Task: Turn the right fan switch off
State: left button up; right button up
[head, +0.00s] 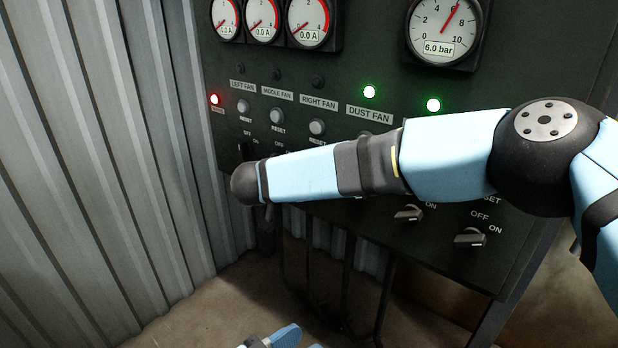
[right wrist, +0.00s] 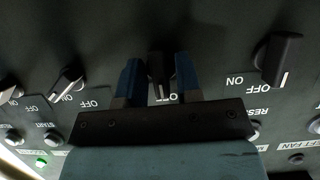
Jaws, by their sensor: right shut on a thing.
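In the right wrist view the panel appears upside down. My right gripper (right wrist: 159,75) has its two blue fingers on either side of a black switch knob (right wrist: 160,68) and is shut on it. By its place between its neighbours this is the right fan switch. Blue tips (head: 285,337), apparently my left gripper, show at the bottom edge.
Neighbouring switches stand at the right (right wrist: 278,60) and left (right wrist: 69,82) of my gripper in the wrist view.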

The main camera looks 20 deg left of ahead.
jog(key=shift+s+f, duration=0.1)
pick_arm(q)
jog(key=shift+f, duration=0.1)
pick_arm(e)
jog(key=o, duration=0.6)
pick_arm(q)
jog(key=shift+a+r+t+p, duration=0.1)
jog(key=shift+r+t+p, duration=0.4)
jog(key=shift+r+p, duration=0.5)
pick_arm(e)
jog(key=v, duration=1.3)
jog(key=shift+s+a+r, duration=0.15)
jog(key=shift+s+r, duration=0.1)
jog(key=shift+s, duration=0.05)
pick_arm(q)
jog(key=shift+r, duration=0.15)
jog(key=shift+r, duration=0.15)
